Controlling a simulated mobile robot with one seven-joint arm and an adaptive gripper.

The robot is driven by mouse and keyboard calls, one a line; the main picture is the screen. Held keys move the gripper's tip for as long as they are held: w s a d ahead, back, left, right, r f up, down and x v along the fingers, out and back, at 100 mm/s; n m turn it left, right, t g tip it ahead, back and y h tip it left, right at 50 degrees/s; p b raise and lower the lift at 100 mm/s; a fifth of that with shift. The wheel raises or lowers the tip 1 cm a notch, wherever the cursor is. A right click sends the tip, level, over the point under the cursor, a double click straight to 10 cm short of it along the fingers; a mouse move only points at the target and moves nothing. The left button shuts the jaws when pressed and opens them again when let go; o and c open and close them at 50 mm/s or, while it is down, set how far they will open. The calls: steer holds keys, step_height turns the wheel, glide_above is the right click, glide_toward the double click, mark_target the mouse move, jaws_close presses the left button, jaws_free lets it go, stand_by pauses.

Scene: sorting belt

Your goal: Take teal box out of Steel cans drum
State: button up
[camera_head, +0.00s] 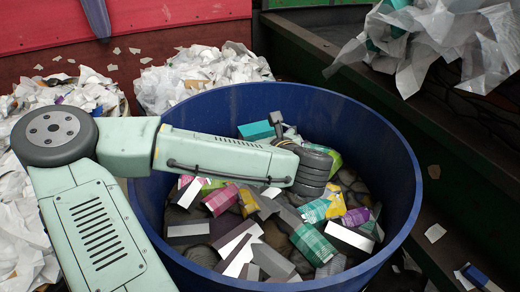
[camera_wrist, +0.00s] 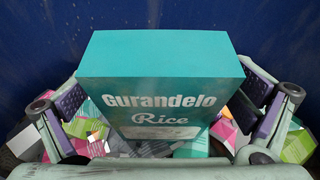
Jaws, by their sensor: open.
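The teal box (camera_wrist: 160,65), marked "Gurandelo Rice", stands upright near the blue inner wall of the drum, in the wrist view. In the head view only part of the teal box (camera_head: 256,130) shows, at the far side of the drum. My gripper (camera_wrist: 158,100) is open, with one finger to the left of the box and one to the right, and gaps show on both sides. In the head view my gripper (camera_head: 280,126) is partly hidden by my wrist, beside the box. The blue drum (camera_head: 398,160) surrounds my gripper; no label on it is visible.
Several cartons and cans, such as a pink-checked one (camera_head: 221,200) and a green-checked one (camera_head: 313,243), fill the drum bottom. Paper scraps (camera_head: 200,72) lie behind the drum. Crumpled plastic sheets (camera_head: 440,40) hang at the upper right. A dark ledge (camera_head: 450,150) runs along the right.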

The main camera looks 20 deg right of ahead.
steer(key=shift+w, duration=0.15)
steer(key=c, duration=0.7)
steer(key=shift+c, duration=0.2)
